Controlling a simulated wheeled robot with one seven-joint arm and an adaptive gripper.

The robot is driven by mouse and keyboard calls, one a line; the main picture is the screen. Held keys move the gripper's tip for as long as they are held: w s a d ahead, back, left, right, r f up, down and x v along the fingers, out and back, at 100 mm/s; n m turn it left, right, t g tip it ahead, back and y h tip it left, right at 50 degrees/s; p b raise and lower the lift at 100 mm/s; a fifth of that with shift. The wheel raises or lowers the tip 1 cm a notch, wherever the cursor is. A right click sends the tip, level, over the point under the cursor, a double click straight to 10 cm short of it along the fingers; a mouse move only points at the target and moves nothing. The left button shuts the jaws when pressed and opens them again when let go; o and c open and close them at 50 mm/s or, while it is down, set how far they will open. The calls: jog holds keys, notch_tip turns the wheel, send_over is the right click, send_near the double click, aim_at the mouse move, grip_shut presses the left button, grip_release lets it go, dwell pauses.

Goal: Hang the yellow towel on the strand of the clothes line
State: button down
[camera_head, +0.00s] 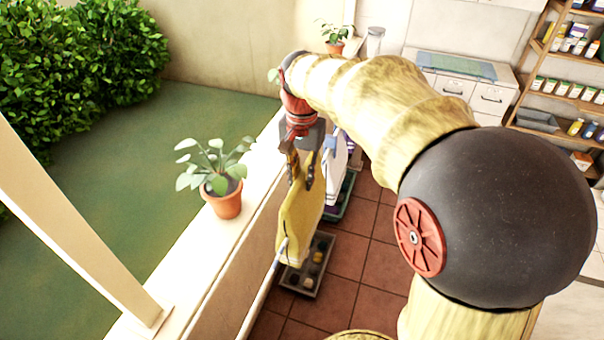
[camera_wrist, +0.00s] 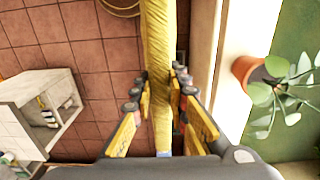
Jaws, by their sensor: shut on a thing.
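The yellow towel (camera_head: 300,222) hangs down from my gripper (camera_head: 304,168), beside the inner face of the low wall. My gripper points downward, with its fingers closed on the towel's upper part. In the wrist view the towel (camera_wrist: 159,50) runs as a long yellow band between the fingers (camera_wrist: 162,88). A pale strand of the clothes line (camera_head: 262,292) shows at the lower left of the towel and runs toward the bottom edge. The towel and gripper hide where it continues, so I cannot tell whether the towel touches it.
A potted plant (camera_head: 226,203) stands on the ledge (camera_head: 190,262) left of the towel. White cloth (camera_head: 337,160) shows just behind my gripper. A tray with small items (camera_head: 306,268) is on the tiled floor below. A white cabinet (camera_wrist: 42,105) stands left in the wrist view.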

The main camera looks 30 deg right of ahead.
jog(key=shift+f+b, duration=2.95)
jog(key=shift+f, duration=2.75)
jog(key=c, duration=1.7)
grip_release()
jog(key=shift+o, duration=0.2)
notch_tip(320, 180, up, 9)
jog(key=p, duration=0.7)
jog(key=shift+f, duration=0.1)
